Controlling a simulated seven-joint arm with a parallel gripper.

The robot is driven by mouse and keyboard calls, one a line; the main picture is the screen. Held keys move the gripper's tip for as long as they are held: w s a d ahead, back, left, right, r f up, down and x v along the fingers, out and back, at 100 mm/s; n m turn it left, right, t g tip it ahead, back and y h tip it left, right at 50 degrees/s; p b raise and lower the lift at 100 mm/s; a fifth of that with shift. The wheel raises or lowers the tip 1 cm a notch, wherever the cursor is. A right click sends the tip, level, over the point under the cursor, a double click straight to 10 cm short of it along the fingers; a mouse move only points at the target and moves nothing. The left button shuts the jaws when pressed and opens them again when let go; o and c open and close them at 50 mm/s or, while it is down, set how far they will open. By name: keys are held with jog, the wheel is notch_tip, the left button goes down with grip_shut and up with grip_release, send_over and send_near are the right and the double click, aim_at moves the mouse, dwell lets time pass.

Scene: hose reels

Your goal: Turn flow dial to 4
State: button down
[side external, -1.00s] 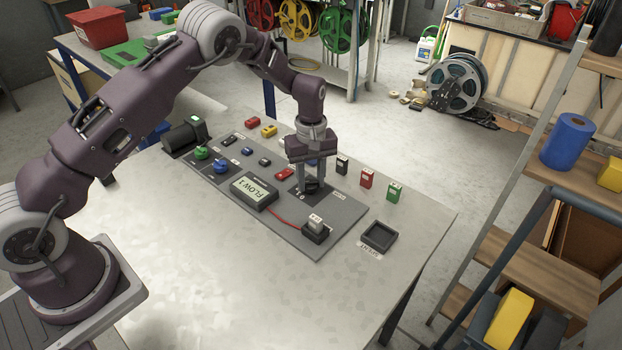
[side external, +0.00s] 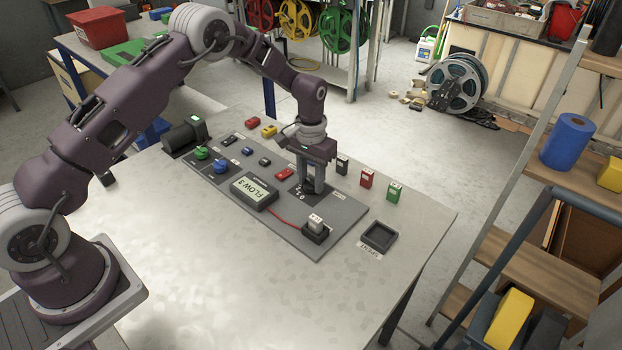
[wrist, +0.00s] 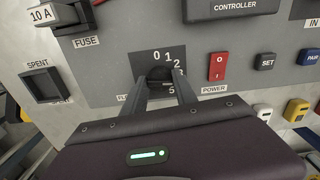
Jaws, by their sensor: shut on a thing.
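The flow dial (wrist: 160,73) is a dark round knob on the grey panel (wrist: 117,92), with the marks 0, 1, 2 and part of a 3 showing around it in the wrist view. My gripper (wrist: 163,84) is shut on the dial from above, one finger on each side; the fingers hide part of it and its pointer. In the side view my gripper (side external: 309,187) stands upright over the dial, which is mostly hidden. The display box (side external: 255,193) reads FLOW 3.
A red power switch (wrist: 218,66) sits just beside the dial. The panel also carries a fuse (side external: 316,221) in a holder, a green knob (side external: 201,153) and a blue knob (side external: 221,166). An empty spent tray (side external: 380,236) lies right of the panel. The near table is clear.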

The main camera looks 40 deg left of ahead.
jog(key=shift+m, duration=2.2)
jog(key=c, duration=1)
grip_release()
jog(key=shift+o, duration=0.2)
